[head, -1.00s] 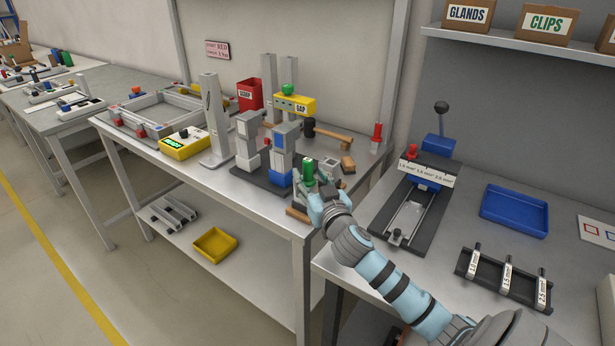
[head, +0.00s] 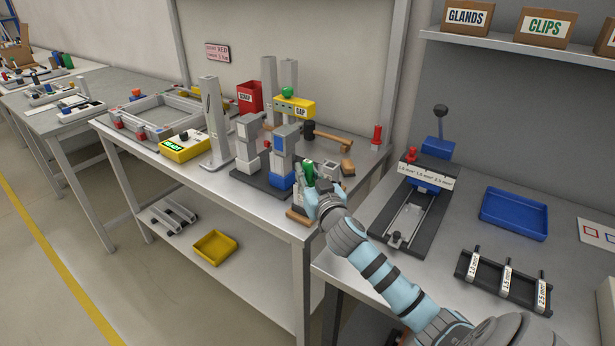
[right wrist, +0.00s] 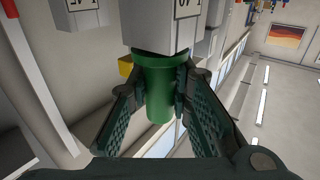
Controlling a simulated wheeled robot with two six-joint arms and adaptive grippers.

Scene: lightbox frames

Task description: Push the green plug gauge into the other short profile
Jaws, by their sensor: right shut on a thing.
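The green plug gauge (head: 309,171) is upright at the front right of the middle bench. My right gripper (head: 311,192) is shut on it. In the right wrist view, the green gauge (right wrist: 158,90) stands between the two fingers of my right gripper (right wrist: 160,105). A small grey square piece (head: 329,169), perhaps a short profile, stands just right of the gauge. My left gripper is not in view.
A mallet (head: 325,133) and a red bin (head: 249,97) lie behind. The blue press (head: 432,180) and blue tray (head: 514,213) are on the right bench.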

